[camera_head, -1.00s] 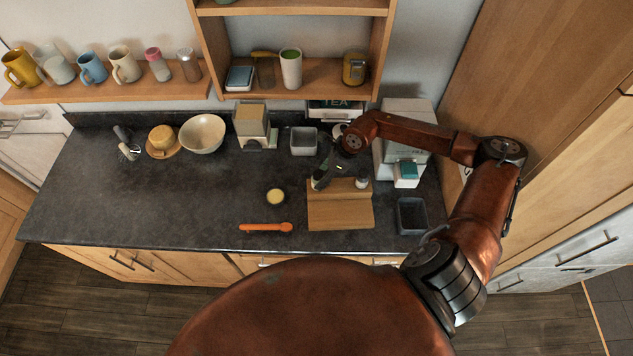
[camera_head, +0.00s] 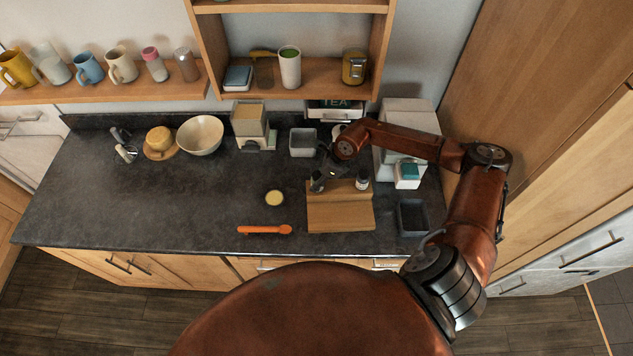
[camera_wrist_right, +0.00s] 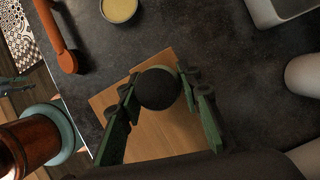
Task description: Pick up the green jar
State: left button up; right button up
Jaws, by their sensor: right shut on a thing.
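My right gripper (camera_head: 323,179) is at the back left of the wooden board on the counter. In the right wrist view its two green-dark fingers (camera_wrist_right: 160,86) are shut on a small jar with a round black lid (camera_wrist_right: 157,90). I cannot tell whether the jar touches the board.
A second small jar (camera_head: 362,183) stands at the board's back right. The wooden board (camera_head: 341,215) has bare room in front. An orange spoon (camera_head: 262,230) and a small yellow-filled dish (camera_head: 274,198) lie left. A grey bin (camera_head: 411,217) stands right, a grey container (camera_head: 303,143) behind.

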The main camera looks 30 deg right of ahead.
jog(key=c, duration=0.6)
jog(key=shift+o, duration=0.2)
